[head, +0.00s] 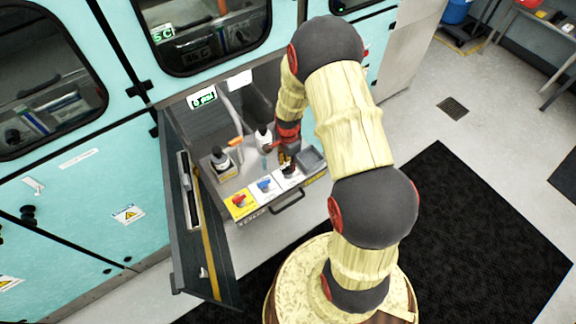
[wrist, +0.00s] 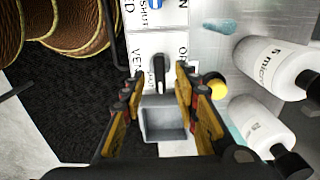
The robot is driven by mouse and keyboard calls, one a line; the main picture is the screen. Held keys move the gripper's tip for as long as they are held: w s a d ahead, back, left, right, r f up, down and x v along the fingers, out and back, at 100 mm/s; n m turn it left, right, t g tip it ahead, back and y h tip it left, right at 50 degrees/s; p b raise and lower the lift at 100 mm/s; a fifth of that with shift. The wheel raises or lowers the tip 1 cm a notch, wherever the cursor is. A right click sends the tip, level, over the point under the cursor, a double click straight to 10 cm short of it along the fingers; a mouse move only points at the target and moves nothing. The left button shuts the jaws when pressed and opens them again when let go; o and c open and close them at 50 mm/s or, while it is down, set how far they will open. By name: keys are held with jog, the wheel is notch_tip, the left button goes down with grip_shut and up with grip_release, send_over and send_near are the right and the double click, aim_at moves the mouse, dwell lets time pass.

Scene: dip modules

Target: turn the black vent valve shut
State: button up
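The black vent valve (wrist: 159,72) shows in the wrist view on a white plate with partly hidden black lettering. Its dark handle lies lengthwise up and down the picture. My gripper (wrist: 157,80) is open, with one finger to the left of the valve and one to the right, and gaps appear on both sides. In the head view my gripper (head: 288,156) points down over the black valve (head: 289,171), which it partly hides. I cannot tell how far the fingertips are above the plate.
A blue valve (head: 265,186) and a red valve (head: 240,201) sit left of the black one. A grey square tray (wrist: 164,122) is beside it. White bottles (wrist: 270,68) stand close to the right finger. An open dark door (head: 190,220) is at the left.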

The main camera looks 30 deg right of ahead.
aim_at(288, 168)
notch_tip(288, 168, up, 10)
dwell(0.4)
dwell(0.3)
jog(key=s+a+r+n+t, duration=0.2)
jog(key=s+a+r+n, duration=0.2)
jog(key=r, duration=0.6)
jog(key=s+a+r+n+t, duration=0.1)
jog(key=s+a+r+n, duration=0.4)
jog(key=s+r+n, duration=0.3)
jog(key=s+a+r+n+t, duration=0.2)
jog(key=s+a+r+n, duration=0.3)
jog(key=r, duration=0.9)
jog(key=s, duration=0.2)
jog(key=shift+s+a+n+t, duration=0.15)
jog(key=shift+s+n+t, duration=0.15)
jog(key=shift+n, duration=0.1)
